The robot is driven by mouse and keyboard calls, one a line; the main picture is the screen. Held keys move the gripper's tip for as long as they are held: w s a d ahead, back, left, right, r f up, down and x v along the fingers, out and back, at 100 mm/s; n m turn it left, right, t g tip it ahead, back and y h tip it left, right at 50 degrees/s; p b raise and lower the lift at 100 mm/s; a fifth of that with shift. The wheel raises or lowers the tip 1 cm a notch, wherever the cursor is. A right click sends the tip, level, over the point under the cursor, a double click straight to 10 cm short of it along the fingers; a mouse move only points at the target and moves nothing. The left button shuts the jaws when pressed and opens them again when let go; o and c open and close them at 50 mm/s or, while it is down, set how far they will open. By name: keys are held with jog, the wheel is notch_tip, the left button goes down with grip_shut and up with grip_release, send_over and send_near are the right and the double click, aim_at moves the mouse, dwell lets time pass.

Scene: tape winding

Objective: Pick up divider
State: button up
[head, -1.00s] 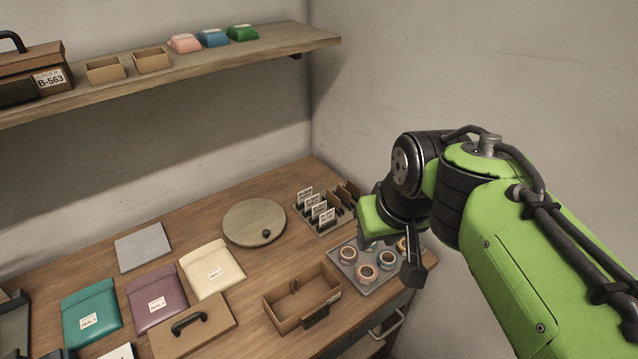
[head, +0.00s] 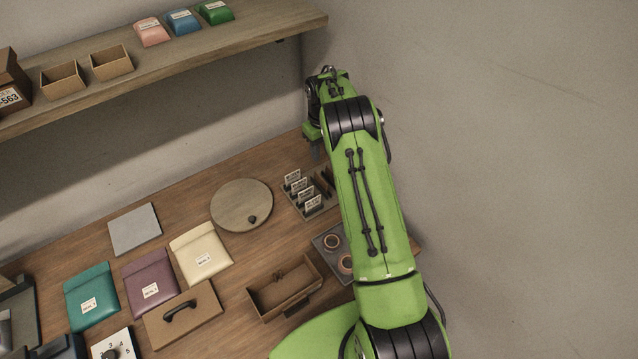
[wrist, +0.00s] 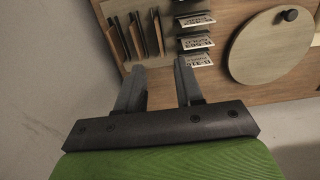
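The dividers are thin brown upright slats (wrist: 137,36) standing in a row in a light tray (wrist: 95,18) in the wrist view. In the head view some of them show as dark brown slats (head: 325,179), partly hidden behind my arm. My gripper (wrist: 160,68) is open and empty, its two fingers apart. The fingertips are at the near edge of the tray, with the slats ahead of them, slightly left of the gap. In the head view my gripper's end is mostly hidden at the back right corner.
White labelled cards (head: 300,188) stand beside the slats in the same tray. A round wooden disc (head: 240,205) with a dark knob lies to the left. A grey tray with tape rolls (head: 332,241) and an open brown box (head: 284,291) are nearer. Walls close off the back and right.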

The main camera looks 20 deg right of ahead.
jog(key=b, duration=0.3)
send_over(321, 178)
notch_tip(321, 178, down, 8)
notch_tip(321, 178, down, 5)
jog(key=shift+w+r+b, duration=0.1)
jog(key=shift+w+b, duration=0.05)
jog(key=shift+b, duration=0.65)
jog(key=shift+r, duration=0.15)
jog(key=shift+c, duration=0.4)
grip_shut()
